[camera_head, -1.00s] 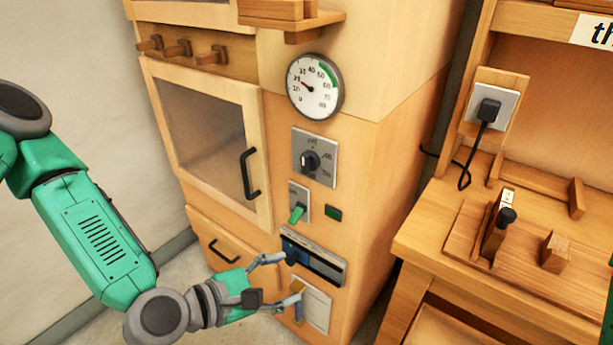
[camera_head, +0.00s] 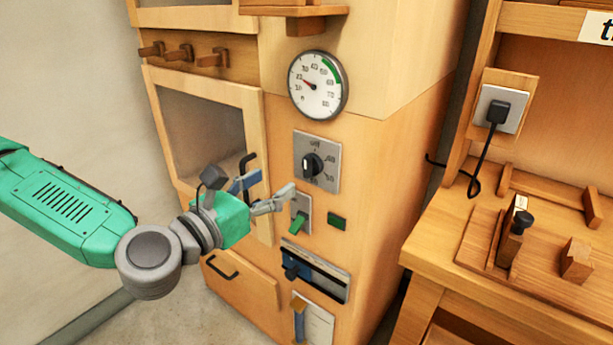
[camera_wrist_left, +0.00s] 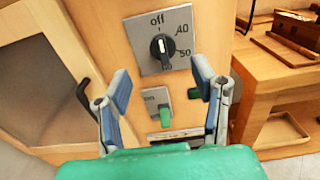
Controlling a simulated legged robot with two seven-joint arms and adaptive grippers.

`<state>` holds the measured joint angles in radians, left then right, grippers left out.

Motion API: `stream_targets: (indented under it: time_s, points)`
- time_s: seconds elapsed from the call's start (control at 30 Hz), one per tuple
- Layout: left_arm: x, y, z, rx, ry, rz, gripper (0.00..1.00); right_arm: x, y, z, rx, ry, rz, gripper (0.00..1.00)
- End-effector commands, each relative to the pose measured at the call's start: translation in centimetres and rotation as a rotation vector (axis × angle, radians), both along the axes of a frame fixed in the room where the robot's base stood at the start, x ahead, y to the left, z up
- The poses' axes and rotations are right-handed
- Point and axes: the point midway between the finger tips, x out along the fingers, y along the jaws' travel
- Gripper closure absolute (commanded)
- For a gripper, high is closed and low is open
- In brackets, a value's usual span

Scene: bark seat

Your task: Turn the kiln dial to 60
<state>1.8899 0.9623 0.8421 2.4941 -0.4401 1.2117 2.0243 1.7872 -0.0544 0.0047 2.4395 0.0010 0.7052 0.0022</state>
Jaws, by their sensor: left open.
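The kiln dial (camera_head: 312,165) is a black knob on a grey square plate on the wooden kiln front. In the left wrist view the dial (camera_wrist_left: 162,47) stands upright on its plate, with "off" above it, 40 and 50 at its right, and a partly hidden number below. I cannot tell its exact setting. My left gripper (camera_head: 268,189) is open and empty, below and left of the dial, apart from it. In the left wrist view the gripper (camera_wrist_left: 162,82) has its fingers spread, with the dial above and between them. My right gripper is not in view.
A green switch (camera_head: 299,222) sits just below the dial, close to my left gripper. A round gauge (camera_head: 317,85) is above. The oven door's black handle (camera_head: 247,170) is at the left. A wooden bench (camera_head: 430,240) stands at the right.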

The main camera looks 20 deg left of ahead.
Motion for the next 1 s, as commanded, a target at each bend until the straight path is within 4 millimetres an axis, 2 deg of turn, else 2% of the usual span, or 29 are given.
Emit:
stream_targets:
  time_s: [0.03, 0.2, 0.4, 0.6, 0.9, 0.93, 1.0]
  points:
    - [1.3, -0.6, 0.1, 0.005, -0.007, -0.001, 0.47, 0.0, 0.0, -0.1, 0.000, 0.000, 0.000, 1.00]
    - [4.8, -1.9, 0.3, 0.005, -0.005, -0.001, 0.47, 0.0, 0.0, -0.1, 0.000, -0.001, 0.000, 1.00]
    - [7.9, -3.0, 0.2, 0.003, -0.003, -0.001, 0.47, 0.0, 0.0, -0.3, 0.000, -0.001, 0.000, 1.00]
    - [9.4, -3.5, 0.3, 0.002, -0.003, -0.001, 0.47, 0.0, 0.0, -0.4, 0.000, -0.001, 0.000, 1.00]
    - [9.6, -3.5, 0.3, 0.001, -0.003, -0.001, 0.47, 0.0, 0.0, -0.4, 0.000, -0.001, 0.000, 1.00]
    - [9.5, -3.5, 0.3, 0.001, -0.003, -0.001, 0.54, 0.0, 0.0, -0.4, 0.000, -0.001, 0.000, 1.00]
    - [9.5, -3.5, 0.3, 0.001, -0.003, 0.000, 0.79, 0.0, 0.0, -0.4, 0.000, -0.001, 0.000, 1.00]
